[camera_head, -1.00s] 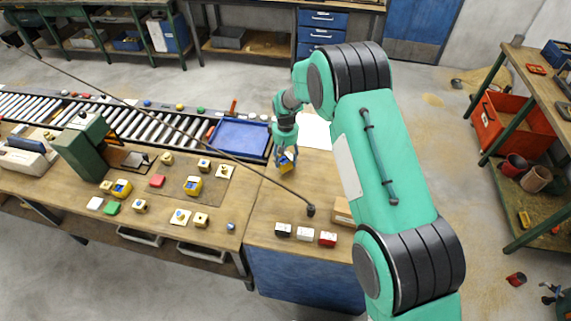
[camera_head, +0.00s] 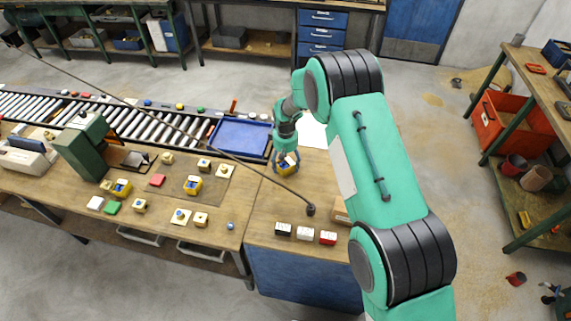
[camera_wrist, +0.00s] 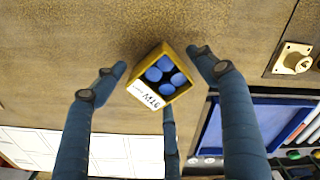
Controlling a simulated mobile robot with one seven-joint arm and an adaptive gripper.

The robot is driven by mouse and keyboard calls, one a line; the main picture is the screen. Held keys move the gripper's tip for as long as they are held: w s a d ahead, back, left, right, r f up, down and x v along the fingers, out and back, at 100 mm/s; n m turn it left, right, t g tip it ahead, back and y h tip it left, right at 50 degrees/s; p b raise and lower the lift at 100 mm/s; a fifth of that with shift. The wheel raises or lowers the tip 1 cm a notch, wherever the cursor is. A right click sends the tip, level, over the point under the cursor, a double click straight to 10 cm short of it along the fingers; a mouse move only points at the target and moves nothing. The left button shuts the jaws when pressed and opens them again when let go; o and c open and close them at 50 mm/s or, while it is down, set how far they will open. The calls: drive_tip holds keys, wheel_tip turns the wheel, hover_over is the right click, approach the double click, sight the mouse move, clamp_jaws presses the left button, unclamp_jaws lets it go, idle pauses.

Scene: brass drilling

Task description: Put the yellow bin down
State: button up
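The yellow bin (camera_head: 287,169) stands on the wooden bench, below my gripper (camera_head: 285,158) in the head view. In the wrist view, the yellow bin (camera_wrist: 180,97) holds several blue round pieces and carries a white label with dark letters. My gripper (camera_wrist: 158,72) has its fingers spread around the bin. Gaps show between the left and right fingertips and the bin walls. The third finger is at the label side, and I cannot tell if it touches.
A blue tray (camera_head: 240,138) lies left of the bin, by the roller conveyor (camera_head: 150,128). A thin dark rod ends in a knob (camera_head: 310,209) in front. Black, white and red blocks (camera_head: 305,233) line the front edge. Bare bench top lies around the bin.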

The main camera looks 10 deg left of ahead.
drive_tip(key=shift+r, duration=0.1)
wheel_tip(320, 180, up, 12)
idle(1.0)
idle(0.5)
drive_tip(key=shift+r, duration=0.1)
drive_tip(key=s+d+r+m+t, duration=0.1)
drive_tip(key=s+d+r, duration=0.3)
drive_tip(key=d+r, duration=0.45)
drive_tip(key=s+d+r+m+t, duration=0.15)
drive_tip(key=s+d+r, duration=0.35)
drive_tip(key=r, duration=0.7)
drive_tip(key=s+d+r+m, duration=0.2)
drive_tip(key=s+d+r, duration=0.2)
drive_tip(key=d+r, duration=0.5)
drive_tip(key=s+d+r+m+t, duration=0.1)
drive_tip(key=s+d+r, duration=0.3)
drive_tip(key=s, duration=0.3)
drive_tip(key=s+d+r+m+t, duration=0.1)
drive_tip(key=s+d+r, duration=0.35)
drive_tip(key=s, duration=0.25)
drive_tip(key=s+d, duration=0.2)
drive_tip(key=s, duration=0.3)
drive_tip(key=s+d+f+m, duration=0.1)
drive_tip(key=s+d, duration=0.1)
drive_tip(key=s, duration=0.4)
drive_tip(key=s+d+m+t, duration=0.1)
drive_tip(key=s+d, duration=0.2)
drive_tip(key=s, duration=0.3)
drive_tip(key=shift+f, duration=0.3)
